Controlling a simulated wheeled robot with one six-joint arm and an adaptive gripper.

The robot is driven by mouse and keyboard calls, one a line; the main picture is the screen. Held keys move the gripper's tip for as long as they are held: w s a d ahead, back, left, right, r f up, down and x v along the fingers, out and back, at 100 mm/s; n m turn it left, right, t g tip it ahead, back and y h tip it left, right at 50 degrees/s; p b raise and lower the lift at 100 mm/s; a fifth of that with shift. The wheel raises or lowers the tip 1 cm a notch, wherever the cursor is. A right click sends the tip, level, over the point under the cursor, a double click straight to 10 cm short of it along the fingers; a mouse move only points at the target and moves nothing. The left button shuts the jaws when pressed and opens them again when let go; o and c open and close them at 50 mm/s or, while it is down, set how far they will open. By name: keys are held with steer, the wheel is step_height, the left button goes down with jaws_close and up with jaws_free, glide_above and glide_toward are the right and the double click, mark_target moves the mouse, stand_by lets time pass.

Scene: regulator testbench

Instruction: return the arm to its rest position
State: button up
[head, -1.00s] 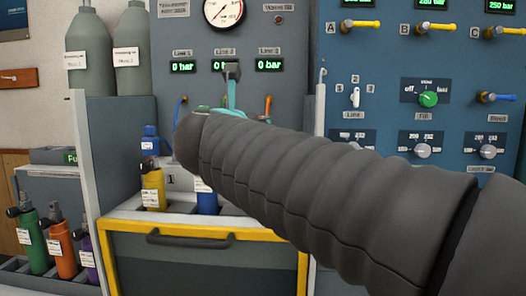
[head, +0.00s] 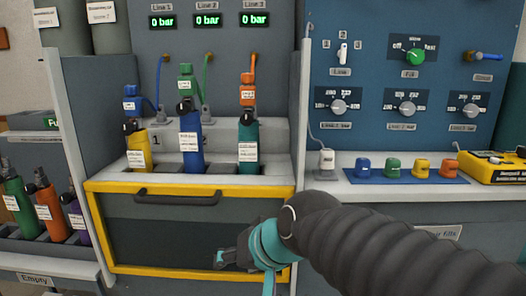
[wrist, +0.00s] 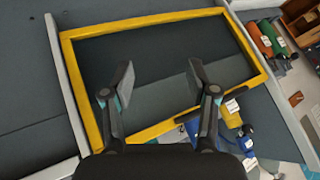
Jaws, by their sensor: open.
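My gripper (head: 226,258) is at the lower middle of the head view, in front of the yellow-framed dark panel (head: 130,266). My arm, in a dark ribbed sleeve, reaches in from the lower right. In the wrist view my two fingers stand apart with nothing between them, so my gripper (wrist: 161,82) is open and empty. The yellow frame (wrist: 150,22) lies beyond the fingers there, and the gap from them is hard to judge.
Yellow (head: 138,150), blue (head: 190,142) and teal (head: 248,150) bottles stand in the bench above the panel. Small coloured caps (head: 393,167) sit on the right shelf. More bottles (head: 47,205) stand in a rack at left.

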steer(key=s+d+f+h, duration=0.3)
steer(key=s+d, duration=0.1)
steer(key=d, duration=0.6)
steer(key=s+d+f+m+h, duration=0.1)
steer(key=s+d, duration=0.4)
steer(key=d, duration=0.5)
step_height(320, 180, down, 2)
steer(key=shift+s+f+m+g+h+p, duration=0.2)
steer(key=shift+m+g+h+p, duration=0.15)
steer(key=shift+h, duration=0.55)
